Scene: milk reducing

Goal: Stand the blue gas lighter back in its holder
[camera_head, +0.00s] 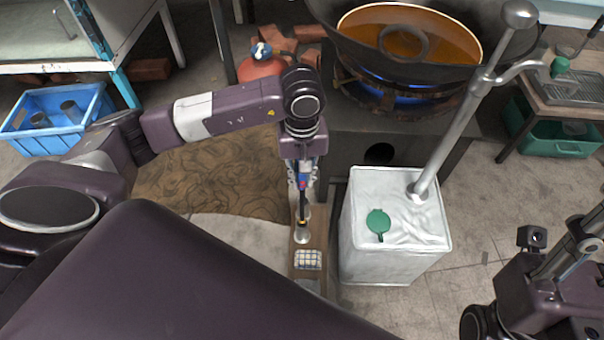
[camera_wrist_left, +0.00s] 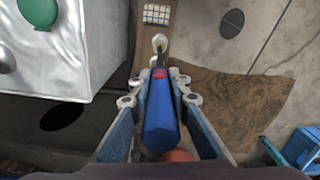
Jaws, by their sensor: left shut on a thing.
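The blue gas lighter (camera_wrist_left: 160,120) has a red button and a dark, slim nozzle. My left gripper (camera_head: 303,184) is shut on its blue body, and in the left wrist view the fingers (camera_wrist_left: 158,103) sit on both sides of it. The lighter (camera_head: 303,176) is upright, nozzle down. A small pale metal cup (camera_head: 302,236), apparently the holder, stands on a narrow wooden board below it. The nozzle tip meets this cup (camera_wrist_left: 159,41) in the left wrist view; I cannot tell whether it is inside. Part of my right arm shows at bottom right; its fingertips do not show.
A white metal box (camera_head: 375,262) with a green lid and slanted pipe stands close right of the board. A checkered item (camera_head: 307,260) lies on the board's near end. A wok (camera_head: 480,72) of orange liquid sits over a blue flame behind. Brown sacking (camera_head: 200,185) lies left.

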